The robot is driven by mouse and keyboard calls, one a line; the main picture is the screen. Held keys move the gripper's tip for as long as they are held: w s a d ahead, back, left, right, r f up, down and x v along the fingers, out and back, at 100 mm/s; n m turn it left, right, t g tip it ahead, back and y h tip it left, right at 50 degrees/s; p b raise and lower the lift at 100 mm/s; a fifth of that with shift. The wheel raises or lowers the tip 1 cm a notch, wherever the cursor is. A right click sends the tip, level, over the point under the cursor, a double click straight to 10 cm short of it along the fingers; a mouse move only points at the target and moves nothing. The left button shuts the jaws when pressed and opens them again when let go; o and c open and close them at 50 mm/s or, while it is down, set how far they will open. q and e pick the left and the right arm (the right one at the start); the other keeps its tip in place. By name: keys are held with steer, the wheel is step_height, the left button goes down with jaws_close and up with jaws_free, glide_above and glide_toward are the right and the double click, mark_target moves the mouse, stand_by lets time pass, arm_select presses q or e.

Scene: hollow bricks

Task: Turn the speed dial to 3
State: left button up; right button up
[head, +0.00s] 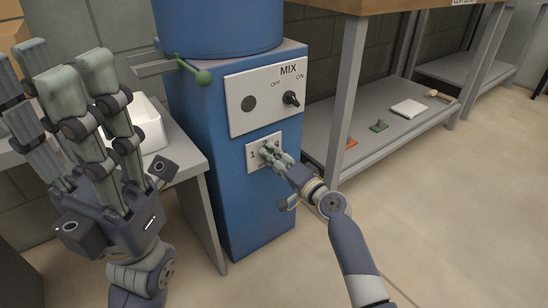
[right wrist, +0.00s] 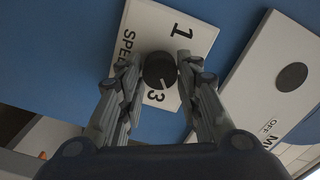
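The speed dial (right wrist: 159,70) is a round black knob on a white plate with "SPEED", "1" and "3" printed on it. Its pale pointer mark is on the side towards the "3". In the head view the speed plate (head: 252,155) is low on the blue machine's front, and my right gripper (head: 268,150) hides the dial. In the right wrist view my right gripper (right wrist: 159,62) has one finger on each side of the dial, with a narrow gap showing at the left finger. My left gripper (head: 72,75) is raised at the left, fingers spread and empty.
The blue machine (head: 197,130) carries a MIX panel (head: 262,112) with an OFF/ON knob (head: 290,98) above the speed plate. A workbench shelf (head: 375,140) is at right.

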steer(key=shift+o, duration=0.9)
steer(key=v, duration=1.2)
